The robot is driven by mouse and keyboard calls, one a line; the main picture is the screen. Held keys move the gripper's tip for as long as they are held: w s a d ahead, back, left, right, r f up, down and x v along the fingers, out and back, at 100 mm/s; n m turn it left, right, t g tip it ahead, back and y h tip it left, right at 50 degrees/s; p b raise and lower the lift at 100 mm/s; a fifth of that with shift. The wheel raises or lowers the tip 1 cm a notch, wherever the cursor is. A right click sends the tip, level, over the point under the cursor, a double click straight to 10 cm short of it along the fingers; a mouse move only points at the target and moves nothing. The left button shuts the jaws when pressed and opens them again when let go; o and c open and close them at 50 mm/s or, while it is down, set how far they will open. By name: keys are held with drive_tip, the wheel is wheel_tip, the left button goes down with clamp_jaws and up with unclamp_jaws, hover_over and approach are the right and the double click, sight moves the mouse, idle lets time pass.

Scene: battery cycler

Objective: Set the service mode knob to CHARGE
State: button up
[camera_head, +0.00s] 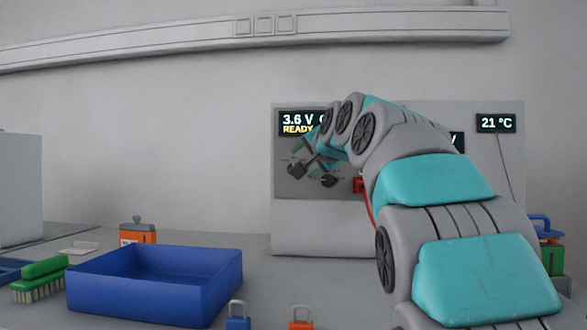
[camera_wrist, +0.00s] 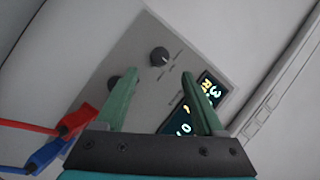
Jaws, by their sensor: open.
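A grey panel (camera_head: 300,226) on the battery cycler carries two dark round knobs. One knob (camera_wrist: 160,57) shows just beyond and between my fingertips in the wrist view, with small marks beside it too blurred to read. It also shows at the left in the head view (camera_head: 295,170). The other knob (camera_wrist: 114,83) is partly hidden behind my left finger. I cannot read which one is the service mode knob. My gripper (camera_wrist: 158,75) is open and empty, close in front of the panel; contact cannot be told. It partly covers the panel in the head view (camera_head: 311,163).
A lit display (camera_head: 298,122) reads 3.6 V and READY. Red (camera_wrist: 76,119) and blue (camera_wrist: 52,152) plugs with cables sit beside the knobs. A blue bin (camera_head: 150,300), a green brush (camera_head: 40,278) and small padlocks (camera_head: 238,322) are on the bench.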

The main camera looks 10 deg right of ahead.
drive_tip(key=x, duration=0.7)
drive_tip(key=shift+p, duration=0.4)
drive_tip(key=shift+f, duration=0.1)
clamp_jaws()
